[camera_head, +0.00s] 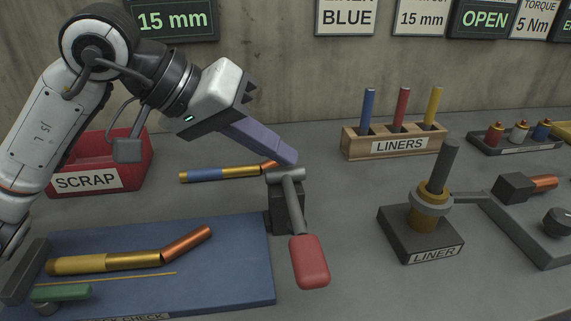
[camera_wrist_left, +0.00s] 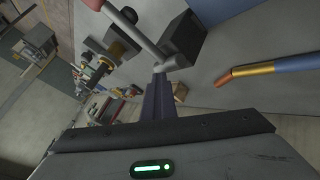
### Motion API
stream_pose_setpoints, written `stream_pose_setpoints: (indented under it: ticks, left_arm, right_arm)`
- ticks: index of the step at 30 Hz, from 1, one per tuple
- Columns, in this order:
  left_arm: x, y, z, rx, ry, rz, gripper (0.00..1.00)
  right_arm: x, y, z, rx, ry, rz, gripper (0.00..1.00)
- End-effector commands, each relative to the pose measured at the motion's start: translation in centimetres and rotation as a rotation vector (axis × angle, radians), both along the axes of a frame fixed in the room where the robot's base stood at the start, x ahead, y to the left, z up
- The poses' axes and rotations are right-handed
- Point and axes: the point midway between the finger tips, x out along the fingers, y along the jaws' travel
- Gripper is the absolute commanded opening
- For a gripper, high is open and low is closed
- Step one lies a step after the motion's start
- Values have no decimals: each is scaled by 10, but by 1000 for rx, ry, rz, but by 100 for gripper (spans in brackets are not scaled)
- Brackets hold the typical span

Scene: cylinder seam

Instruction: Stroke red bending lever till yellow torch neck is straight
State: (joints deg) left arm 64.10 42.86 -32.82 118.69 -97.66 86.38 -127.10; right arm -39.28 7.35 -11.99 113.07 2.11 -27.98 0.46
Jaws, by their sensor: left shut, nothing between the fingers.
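The red bending lever (camera_head: 310,262) has a grey shaft rising to a pivot on a dark block (camera_head: 284,213); its red grip hangs toward the front. The lever shaft also shows in the left wrist view (camera_wrist_left: 137,32). The yellow torch neck (camera_head: 105,262) lies on a blue mat (camera_head: 225,275), its copper end (camera_head: 188,243) bent away at an angle. Another neck with a blue band (camera_head: 208,173) lies behind the block, its copper tip partly hidden. My left gripper (camera_head: 289,158) is shut and empty, its purple fingers just above the pivot; contact cannot be told. My right gripper is out of view.
A red SCRAP bin (camera_head: 125,150) stands back left. A wooden LINERS rack (camera_head: 395,144) with blue, red and yellow rods stands behind. A LINER stand (camera_head: 425,235) and a grey fixture (camera_head: 540,235) are to the right. The table between lever and LINER stand is clear.

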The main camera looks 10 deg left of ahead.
Motion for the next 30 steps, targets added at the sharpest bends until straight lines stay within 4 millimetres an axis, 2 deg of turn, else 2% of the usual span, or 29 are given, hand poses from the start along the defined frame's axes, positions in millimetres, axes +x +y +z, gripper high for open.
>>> stream_pose_setpoints:
  ticks: [1, 11, 24, 30]
  left_arm:
    - [-5, -1, -10, 17, 28, -11, 0]
    - [-5, -1, -7, 17, 27, -12, 0]
    - [-3, 0, 40, 13, 15, -7, 0]
    - [-3, 0, 46, 12, 14, -6, 0]
  right_arm:
    - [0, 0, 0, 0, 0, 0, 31]
    - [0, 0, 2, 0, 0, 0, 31]
    - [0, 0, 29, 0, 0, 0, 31]
    - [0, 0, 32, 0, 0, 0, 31]
